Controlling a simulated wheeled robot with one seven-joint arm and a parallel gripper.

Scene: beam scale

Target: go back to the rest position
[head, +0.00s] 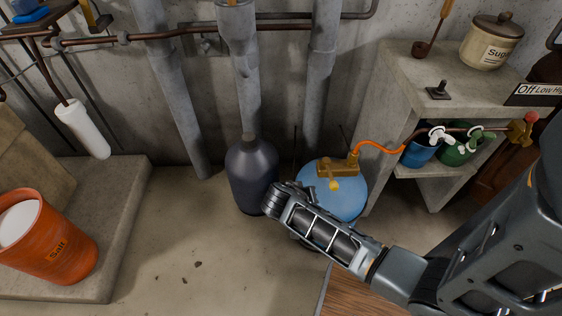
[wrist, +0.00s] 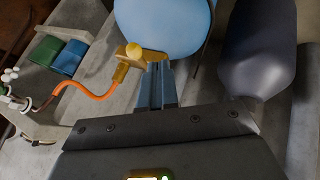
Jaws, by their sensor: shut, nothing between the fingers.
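My gripper (wrist: 156,75) is shut and empty in the wrist view, its fingers together and pointing at the brass valve (wrist: 131,60) with a yellow knob. I cannot tell whether the fingertips touch the valve. In the head view the end of my arm (head: 278,200) is in front of the blue tank (head: 345,198) and beside the dark bottle (head: 251,175); the fingertips are hard to make out there. The brass valve (head: 338,167) sits on top of the blue tank.
An orange hose (head: 382,148) runs from the valve to a copper pipe at the concrete shelf (head: 440,70). Blue and green canisters (head: 455,150) stand inside the shelf. Grey pipes (head: 172,85) line the wall.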

